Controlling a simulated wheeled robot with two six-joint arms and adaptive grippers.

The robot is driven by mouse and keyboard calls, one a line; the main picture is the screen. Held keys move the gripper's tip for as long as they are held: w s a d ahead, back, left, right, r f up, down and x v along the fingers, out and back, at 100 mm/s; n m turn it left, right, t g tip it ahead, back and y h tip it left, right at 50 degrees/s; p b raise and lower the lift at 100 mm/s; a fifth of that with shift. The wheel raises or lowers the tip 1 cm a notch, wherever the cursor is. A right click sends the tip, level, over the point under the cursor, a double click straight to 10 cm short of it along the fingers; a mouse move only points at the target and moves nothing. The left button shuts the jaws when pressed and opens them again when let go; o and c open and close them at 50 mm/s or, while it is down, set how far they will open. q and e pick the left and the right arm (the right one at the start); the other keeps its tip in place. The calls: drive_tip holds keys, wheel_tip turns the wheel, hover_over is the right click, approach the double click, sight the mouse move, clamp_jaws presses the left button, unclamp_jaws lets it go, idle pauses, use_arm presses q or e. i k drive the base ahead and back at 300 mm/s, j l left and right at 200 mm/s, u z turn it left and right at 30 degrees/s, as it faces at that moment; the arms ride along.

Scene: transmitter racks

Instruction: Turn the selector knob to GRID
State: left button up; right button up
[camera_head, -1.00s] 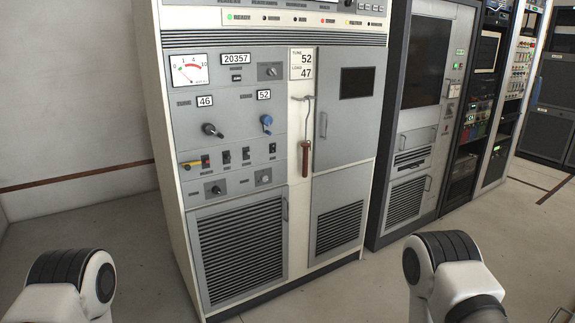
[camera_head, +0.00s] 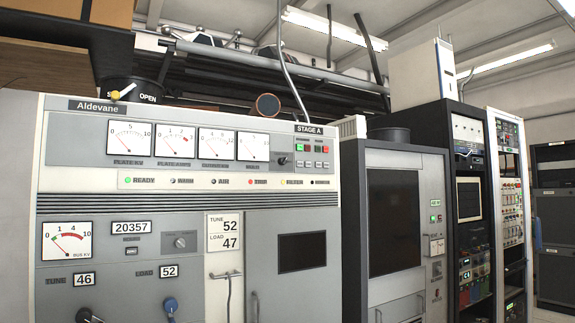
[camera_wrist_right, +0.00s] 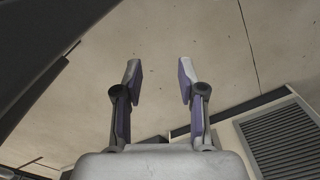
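The light grey transmitter cabinet (camera_head: 190,190) labelled Aldevane and STAGE A fills the left of the head view. A small dark knob (camera_head: 282,160) sits right of the row of meters, beside several buttons. A second small knob (camera_head: 180,241) sits on a grey plate right of the 20357 counter. Position lettering at both is too small to read, so I cannot tell which selects GRID. My right gripper (camera_wrist_right: 159,80) shows in the right wrist view, its fingers apart with nothing between them, above bare floor. My left gripper is not in view.
A dark TUNE knob (camera_head: 87,316) and a blue LOAD knob (camera_head: 170,306) are at the lower edge. A door handle (camera_head: 254,307) stands out on the right. A louvred panel (camera_wrist_right: 285,138) is at the lower right of the right wrist view.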

sight(282, 161)
drive_tip(key=i+j, duration=0.15)
drive_tip(key=i, duration=0.45)
drive_tip(key=i+j, duration=0.15)
drive_tip(key=i, duration=0.45)
